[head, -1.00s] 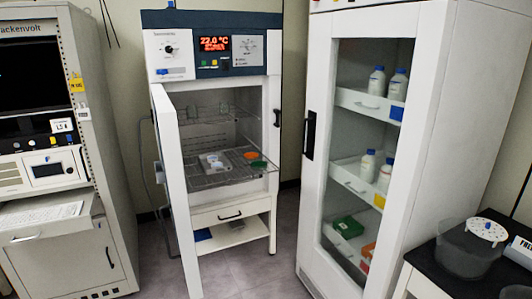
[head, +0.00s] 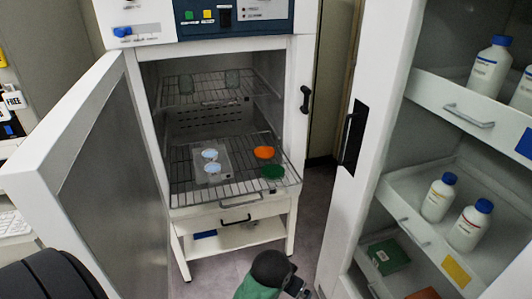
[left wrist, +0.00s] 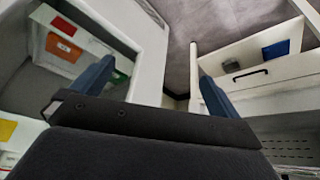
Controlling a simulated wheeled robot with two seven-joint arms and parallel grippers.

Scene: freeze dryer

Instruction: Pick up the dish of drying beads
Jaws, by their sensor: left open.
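Two small round dishes lie on the dryer's wire shelf in the head view, an orange one (head: 264,152) and a green one (head: 272,171) in front of it. Their contents are too small to make out, so I cannot tell which holds drying beads. Left of them a pale tray (head: 224,162) holds two whitish-blue round dishes (head: 211,160). My left gripper (left wrist: 155,85) shows in the left wrist view, its two blue fingers wide apart with nothing between them. It is not seen near the dishes.
The dryer door (head: 105,170) stands open on the left. The wire shelf (head: 190,195) extends out over a drawer (head: 240,215). An upper rack (head: 200,98) holds two dim jars. A cabinet (head: 400,130) with bottles stands close on the right. Floor shows between them.

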